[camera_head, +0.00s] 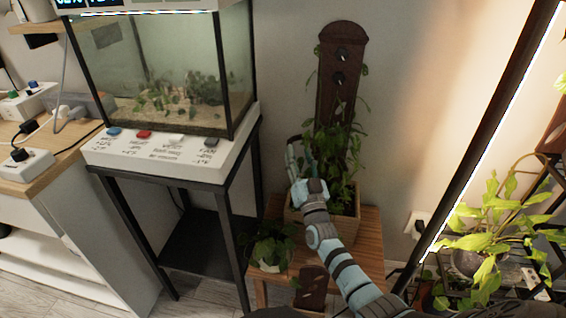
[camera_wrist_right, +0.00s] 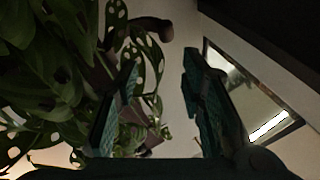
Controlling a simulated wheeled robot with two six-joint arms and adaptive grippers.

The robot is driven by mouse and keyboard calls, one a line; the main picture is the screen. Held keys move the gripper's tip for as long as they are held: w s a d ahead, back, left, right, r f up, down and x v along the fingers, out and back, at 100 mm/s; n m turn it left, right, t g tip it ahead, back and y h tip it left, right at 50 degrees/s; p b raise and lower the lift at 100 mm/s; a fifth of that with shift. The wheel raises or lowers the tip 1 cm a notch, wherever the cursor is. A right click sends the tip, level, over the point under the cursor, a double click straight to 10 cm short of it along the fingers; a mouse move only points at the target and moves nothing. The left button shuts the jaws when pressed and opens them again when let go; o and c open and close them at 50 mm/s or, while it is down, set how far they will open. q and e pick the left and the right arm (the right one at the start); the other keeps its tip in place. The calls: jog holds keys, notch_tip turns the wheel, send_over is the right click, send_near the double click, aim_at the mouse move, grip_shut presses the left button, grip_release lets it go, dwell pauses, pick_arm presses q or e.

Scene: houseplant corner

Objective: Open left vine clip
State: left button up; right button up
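A tall dark brown wooden board (camera_head: 340,95) stands against the wall behind a leafy potted vine (camera_head: 343,150). The left vine clip cannot be made out and may be behind leaves. My right gripper (camera_head: 297,150) is at the left side of the vine. In the wrist view my right gripper (camera_wrist_right: 160,95) has its fingers apart, with nothing clearly held. Holed leaves (camera_wrist_right: 45,85) crowd its left finger. My left gripper is not in view.
A glass tank (camera_head: 165,75) on a black stand (camera_head: 200,235) is to the left. The vine's pot is on a wooden stool (camera_head: 372,240) with a small plant (camera_head: 270,245). A lit plant rack (camera_head: 480,130) stands right. Bare wall lies right of the board.

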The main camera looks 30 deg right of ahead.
jog(key=v, duration=1.1)
jog(key=shift+s+a+f, duration=0.2)
jog(key=shift+a, duration=0.25)
